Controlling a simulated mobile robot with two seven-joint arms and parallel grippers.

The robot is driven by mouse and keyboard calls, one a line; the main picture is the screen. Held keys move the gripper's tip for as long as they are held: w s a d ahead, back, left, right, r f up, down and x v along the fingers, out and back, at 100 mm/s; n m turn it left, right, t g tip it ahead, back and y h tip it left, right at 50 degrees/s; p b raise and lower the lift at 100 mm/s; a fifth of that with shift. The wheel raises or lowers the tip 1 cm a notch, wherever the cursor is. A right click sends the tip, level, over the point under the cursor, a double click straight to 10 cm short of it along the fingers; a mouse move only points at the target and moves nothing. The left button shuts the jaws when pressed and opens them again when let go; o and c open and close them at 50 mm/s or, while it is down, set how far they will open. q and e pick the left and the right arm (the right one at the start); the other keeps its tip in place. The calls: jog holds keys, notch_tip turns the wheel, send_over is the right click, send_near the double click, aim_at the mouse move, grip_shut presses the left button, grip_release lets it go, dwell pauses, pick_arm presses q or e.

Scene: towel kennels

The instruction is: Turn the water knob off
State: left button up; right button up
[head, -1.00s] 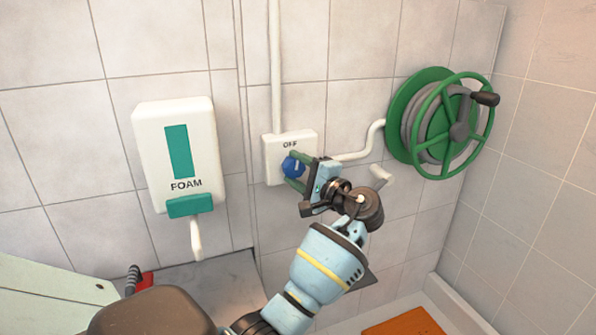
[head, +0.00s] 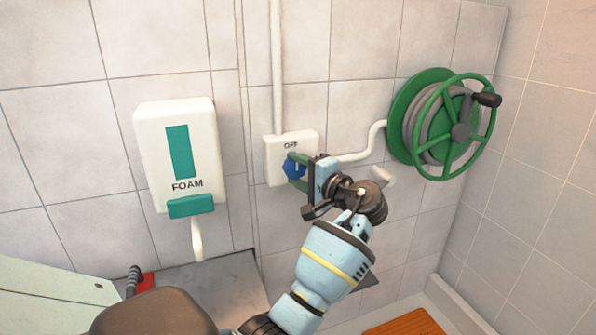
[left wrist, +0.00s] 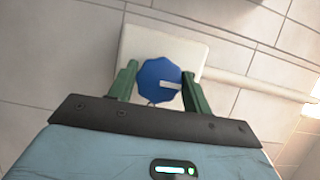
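The water knob (head: 293,170) is blue with a lobed edge and a white mark. It sits on a white wall box (head: 275,162) lettered OFF above it. My left gripper (head: 297,172) has its green fingers on opposite sides of the knob. In the left wrist view the knob (left wrist: 158,80) fills the gap between the fingertips (left wrist: 160,82), which appear to be closed on its edges. There its white mark points right, toward the right-hand finger. The far side of the knob is hidden. My right gripper is not in view.
A white FOAM dispenser (head: 178,150) hangs on the wall to the left. A green hose reel (head: 425,110) with a crank stands out to the right, joined to the box by a white pipe (head: 358,155). An orange-brown slatted thing (head: 408,324) lies at the bottom right.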

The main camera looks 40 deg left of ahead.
pick_arm(q)
jog(key=o, duration=0.4)
jog(key=shift+s+d+b, duration=0.2)
jog(key=shift+d+b, duration=0.1)
jog(key=shift+d, duration=1.65)
jog(key=shift+s+d+b, duration=0.15)
jog(key=shift+d+b, duration=0.1)
jog(key=shift+d, duration=1.7)
jog(key=shift+d, duration=0.1)
